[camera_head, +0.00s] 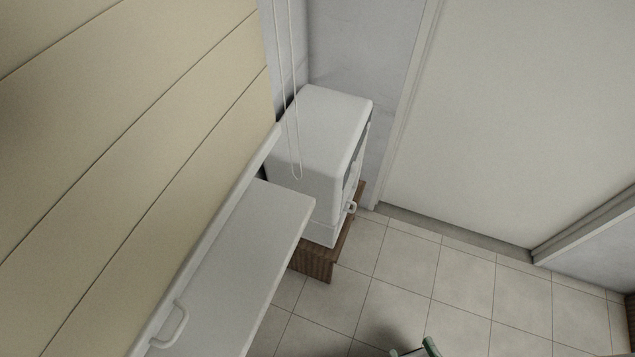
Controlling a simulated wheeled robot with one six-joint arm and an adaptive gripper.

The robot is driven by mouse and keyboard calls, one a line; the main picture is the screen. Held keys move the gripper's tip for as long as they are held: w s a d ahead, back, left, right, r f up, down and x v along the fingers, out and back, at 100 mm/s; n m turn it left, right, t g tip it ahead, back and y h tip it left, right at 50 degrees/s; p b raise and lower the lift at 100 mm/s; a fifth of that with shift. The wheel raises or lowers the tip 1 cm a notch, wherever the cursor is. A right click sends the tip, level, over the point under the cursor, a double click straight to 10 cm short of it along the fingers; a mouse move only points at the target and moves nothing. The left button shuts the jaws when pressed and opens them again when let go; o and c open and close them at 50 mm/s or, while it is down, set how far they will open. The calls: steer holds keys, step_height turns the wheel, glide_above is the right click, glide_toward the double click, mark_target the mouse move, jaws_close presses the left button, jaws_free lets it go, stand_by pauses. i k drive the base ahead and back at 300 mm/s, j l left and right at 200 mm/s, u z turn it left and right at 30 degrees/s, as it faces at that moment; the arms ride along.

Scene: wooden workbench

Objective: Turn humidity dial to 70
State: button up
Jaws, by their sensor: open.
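A white box-shaped appliance (318,135) with rounded edges stands near the middle of the head view. Its front faces right and is seen almost edge-on, with a dark panel (354,168) and a small handle (351,207) low down. I cannot make out a humidity dial or any number marks on it. I cannot tell whether this appliance carries the dial. I see no part of my gripper that I can be sure of.
The appliance rests on a brown wooden stand (315,262). A white shelf-like surface (245,250) and a beige planked panel (130,130) fill the left. A looped cord (297,120) hangs before the appliance. Tiled floor (450,285) is open at right; a green object (428,347) shows at the bottom edge.

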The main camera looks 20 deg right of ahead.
mark_target(355, 167)
steer(key=i+l+u, duration=0.1)
steer(key=l, duration=0.2)
steer(key=i+l, duration=0.1)
steer(key=l, duration=0.2)
steer(key=i+l+u, duration=0.15)
steer(key=l, duration=0.15)
steer(key=k+l+z, duration=0.15)
steer(key=l, duration=0.2)
steer(key=l+z, duration=0.1)
steer(key=l, duration=0.25)
steer(key=k, duration=0.05)
